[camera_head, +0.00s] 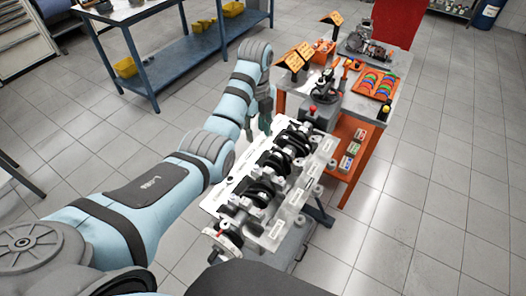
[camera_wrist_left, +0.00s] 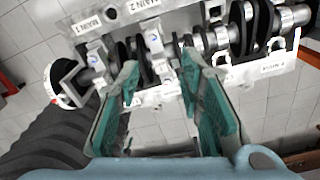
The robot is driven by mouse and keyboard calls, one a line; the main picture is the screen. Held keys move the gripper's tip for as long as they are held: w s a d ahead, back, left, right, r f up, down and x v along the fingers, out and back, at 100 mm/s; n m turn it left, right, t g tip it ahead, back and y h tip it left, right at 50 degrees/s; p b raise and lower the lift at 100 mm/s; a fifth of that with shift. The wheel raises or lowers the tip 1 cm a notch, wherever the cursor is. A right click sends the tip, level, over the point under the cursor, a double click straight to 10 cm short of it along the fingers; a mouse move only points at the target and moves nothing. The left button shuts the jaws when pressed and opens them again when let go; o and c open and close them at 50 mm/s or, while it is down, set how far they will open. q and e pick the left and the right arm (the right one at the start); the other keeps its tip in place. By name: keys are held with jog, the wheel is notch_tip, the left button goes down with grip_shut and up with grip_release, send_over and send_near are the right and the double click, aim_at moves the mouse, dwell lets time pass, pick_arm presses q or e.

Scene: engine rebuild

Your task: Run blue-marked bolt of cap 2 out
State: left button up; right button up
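The engine block (camera_head: 226,190) lies on a stand with its black crankshaft (camera_head: 262,190) and several pale bearing caps along it. In the left wrist view, the cap (camera_wrist_left: 152,38) by the MAIN 2 label (camera_wrist_left: 128,8) carries a small blue mark. Another pale cap (camera_wrist_left: 97,54) with a bluish mark sits by the MAIN 1 label. The bolt heads are too small to tell apart. My right gripper is out of view.
An orange workbench (camera_head: 345,132) with tools, a red-knobbed press and an orange tray (camera_head: 374,84) stands just beyond the block. A blue bench (camera_head: 190,50) stands at the back left. The tiled floor at the right is clear.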

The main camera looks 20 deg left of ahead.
pick_arm(q)
jog(key=b, duration=0.1)
send_over(256, 167)
jog(key=f, duration=0.7)
jog(key=shift+s, duration=0.3)
jog(key=f, duration=0.2)
jog(key=f+b, duration=0.1)
jog(key=f, duration=0.1)
jog(key=shift+w+a+f, duration=0.1)
jog(key=shift+w+f, duration=0.1)
jog(key=shift+f, duration=0.05)
jog(key=shift+w+f+b, duration=0.2)
jog(key=shift+f+b, duration=0.05)
jog(key=shift+f, duration=0.35)
jog(key=shift+w+f+b, duration=0.2)
jog(key=shift+f, duration=0.35)
jog(key=shift+s+r, duration=0.15)
jog(key=shift+s, duration=0.15)
jog(key=c, duration=0.3)
grip_shut()
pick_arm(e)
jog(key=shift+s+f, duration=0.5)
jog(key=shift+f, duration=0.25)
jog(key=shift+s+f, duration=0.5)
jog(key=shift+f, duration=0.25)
